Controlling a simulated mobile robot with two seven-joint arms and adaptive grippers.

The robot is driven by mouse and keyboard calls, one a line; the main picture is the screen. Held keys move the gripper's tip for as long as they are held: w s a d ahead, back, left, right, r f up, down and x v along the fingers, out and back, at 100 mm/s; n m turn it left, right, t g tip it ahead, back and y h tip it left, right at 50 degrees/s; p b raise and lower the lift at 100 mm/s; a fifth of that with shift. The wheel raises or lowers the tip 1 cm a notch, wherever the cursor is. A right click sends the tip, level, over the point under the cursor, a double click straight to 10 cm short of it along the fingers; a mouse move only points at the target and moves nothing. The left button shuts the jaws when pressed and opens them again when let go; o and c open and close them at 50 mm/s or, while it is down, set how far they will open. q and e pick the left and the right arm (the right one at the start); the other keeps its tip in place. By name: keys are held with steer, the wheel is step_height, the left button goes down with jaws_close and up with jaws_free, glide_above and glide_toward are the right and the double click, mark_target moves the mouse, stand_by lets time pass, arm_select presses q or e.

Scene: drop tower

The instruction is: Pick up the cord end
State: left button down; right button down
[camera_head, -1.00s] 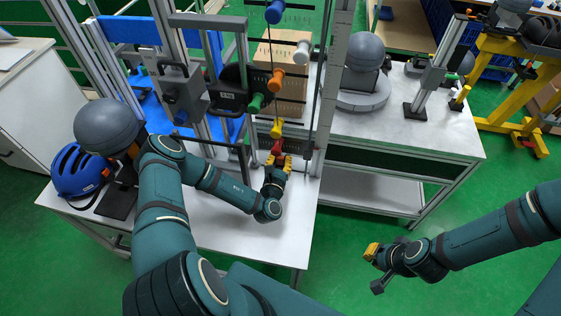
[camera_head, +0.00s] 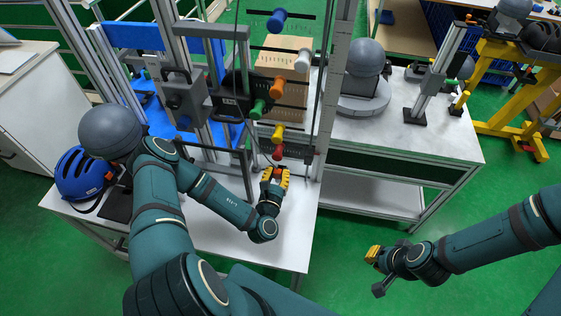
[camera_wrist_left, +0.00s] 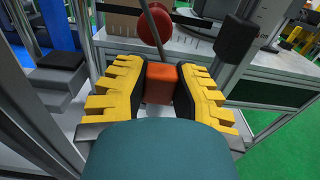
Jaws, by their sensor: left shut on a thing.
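The cord end (camera_wrist_left: 160,84) is an orange-red block in the left wrist view. It sits between the two yellow ribbed fingers of my left gripper (camera_head: 275,180), which is shut on it. In the head view this gripper is above the white table, just below a red peg (camera_head: 278,152). The peg's round red end (camera_wrist_left: 154,27) shows beyond the block in the wrist view, apart from the fingers. A thin dark line crosses in front of the peg there; how it joins the block is unclear. My right gripper (camera_head: 373,254) hangs over the green floor at right, its opening unclear.
Coloured pegs stick out above, including yellow (camera_head: 277,133), green (camera_head: 258,108) and orange (camera_head: 276,88). Metal posts and a dark frame stand left of the gripper. A blue helmet (camera_head: 80,173) lies at the table's left. The front of the white table (camera_head: 230,240) is bare.

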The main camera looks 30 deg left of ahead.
arm_select(q)
steer(key=r+p+v, duration=0.3)
steer(key=p+v, duration=0.4)
steer(key=v, duration=1.2)
steer(key=shift+p, duration=0.4)
stand_by(1.0)
steer(key=shift+s+f, duration=0.1)
